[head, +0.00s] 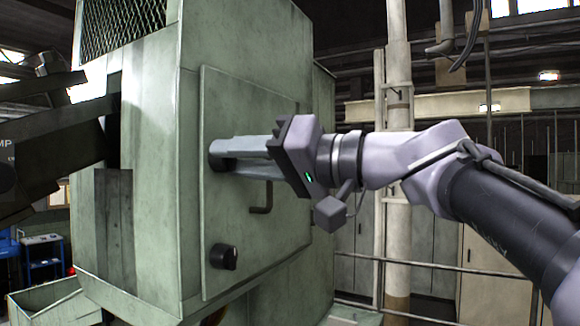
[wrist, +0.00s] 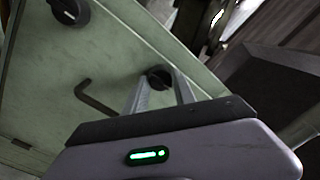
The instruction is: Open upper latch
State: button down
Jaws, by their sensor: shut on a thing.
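The upper latch (wrist: 159,76) is a dark round knob on the green door panel (head: 225,120) of the machine. In the head view my gripper (head: 222,155) reaches it from the right, and its two long grey fingers close around the latch. The fingers hide most of the latch there. The wrist view also shows the gripper's fingers (wrist: 165,90) on either side of the knob. A second, lower latch (head: 223,257) is a black knob with a light mark; it also shows in the wrist view (wrist: 70,10). The door looks closed.
A dark bent handle (head: 262,198) sticks out of the door just below my gripper. A sloped dark chute (head: 45,140) is at the left of the machine. A pale pillar (head: 398,150) and a railing (head: 430,268) stand behind my arm.

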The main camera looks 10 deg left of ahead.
jog(key=shift+m, duration=1)
jog(key=c, duration=1)
grip_release()
jog(key=shift+a, duration=0.15)
jog(key=b+v, duration=0.5)
jog(key=v, duration=1.2)
jog(key=shift+s+d+f, duration=0.15)
jog(key=shift+d, duration=0.1)
